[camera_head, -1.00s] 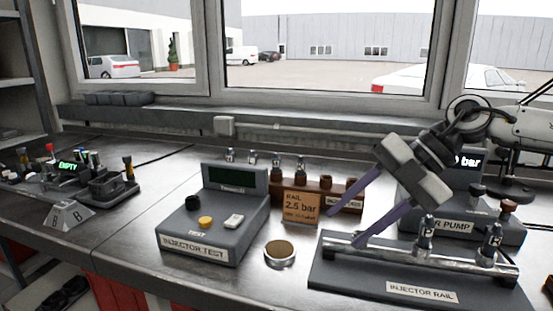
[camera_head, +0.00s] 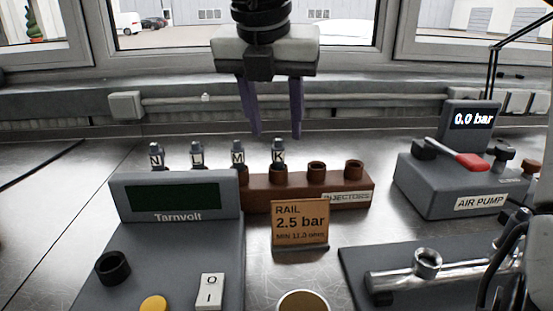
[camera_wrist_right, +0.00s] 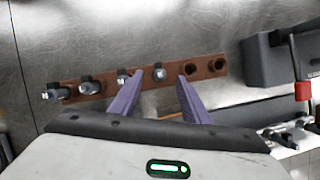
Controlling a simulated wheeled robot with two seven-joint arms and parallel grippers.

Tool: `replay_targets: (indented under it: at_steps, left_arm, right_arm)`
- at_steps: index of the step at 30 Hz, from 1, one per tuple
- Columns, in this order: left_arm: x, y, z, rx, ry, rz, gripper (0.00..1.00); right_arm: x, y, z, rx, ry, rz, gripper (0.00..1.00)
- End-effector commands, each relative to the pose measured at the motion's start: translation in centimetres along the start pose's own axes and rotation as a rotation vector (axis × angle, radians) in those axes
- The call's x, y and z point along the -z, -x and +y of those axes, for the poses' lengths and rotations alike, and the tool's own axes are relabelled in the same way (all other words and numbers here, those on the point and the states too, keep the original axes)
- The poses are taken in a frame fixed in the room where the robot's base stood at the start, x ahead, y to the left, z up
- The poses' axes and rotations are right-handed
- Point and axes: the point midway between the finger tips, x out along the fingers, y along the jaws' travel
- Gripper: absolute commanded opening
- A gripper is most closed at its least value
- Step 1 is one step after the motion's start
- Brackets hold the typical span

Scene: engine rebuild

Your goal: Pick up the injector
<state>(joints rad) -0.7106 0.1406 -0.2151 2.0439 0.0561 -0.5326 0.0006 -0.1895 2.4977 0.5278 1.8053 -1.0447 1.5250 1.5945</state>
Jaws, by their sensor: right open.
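Injectors lettered N (camera_head: 157,158), U (camera_head: 196,158), M (camera_head: 238,155) and K (camera_head: 278,153) stand upright in a row; K is in the brown rack (camera_head: 340,195), and the display hides the lower parts of others. My right gripper (camera_head: 276,136) is open and empty, pointing down above the rack near M and K. In the right wrist view, injector K (camera_wrist_right: 159,73) shows between the two purple fingertips (camera_wrist_right: 160,78), with none of the fingers touching it visibly. My left gripper is not in view.
The injector tester (camera_head: 180,260) stands in front of the rack at left. A rail pressure card (camera_head: 301,225) stands before the rack. The air pump (camera_head: 440,185) and injector rail (camera_head: 400,280) are at right. Two rack holes (camera_head: 317,170) at the right are empty.

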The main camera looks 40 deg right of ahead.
Motion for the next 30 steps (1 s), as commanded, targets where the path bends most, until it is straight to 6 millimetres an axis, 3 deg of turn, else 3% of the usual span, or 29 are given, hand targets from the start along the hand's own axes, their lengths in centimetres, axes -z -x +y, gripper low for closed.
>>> replay_targets:
  at_steps: [9, 18, 20, 26, 30]
  left_arm:
    - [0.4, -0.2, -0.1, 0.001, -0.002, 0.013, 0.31]
    - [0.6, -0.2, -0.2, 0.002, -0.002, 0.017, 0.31]
    - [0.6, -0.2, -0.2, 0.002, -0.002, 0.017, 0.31]
    - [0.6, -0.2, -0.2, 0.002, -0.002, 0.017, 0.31]
    - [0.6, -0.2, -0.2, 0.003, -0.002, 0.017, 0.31]
  right_arm:
    - [-0.1, -4.4, -0.1, 0.000, -0.001, 0.004, 0.42]
    - [-0.2, -5.1, -0.1, -0.002, -0.001, 0.001, 0.42]
    - [-0.2, -5.0, -0.1, -0.002, -0.001, 0.001, 0.36]
    - [-0.2, -5.0, -0.1, -0.002, -0.001, 0.001, 0.02]
    - [-0.2, -5.0, -0.1, -0.002, -0.001, 0.001, 0.00]
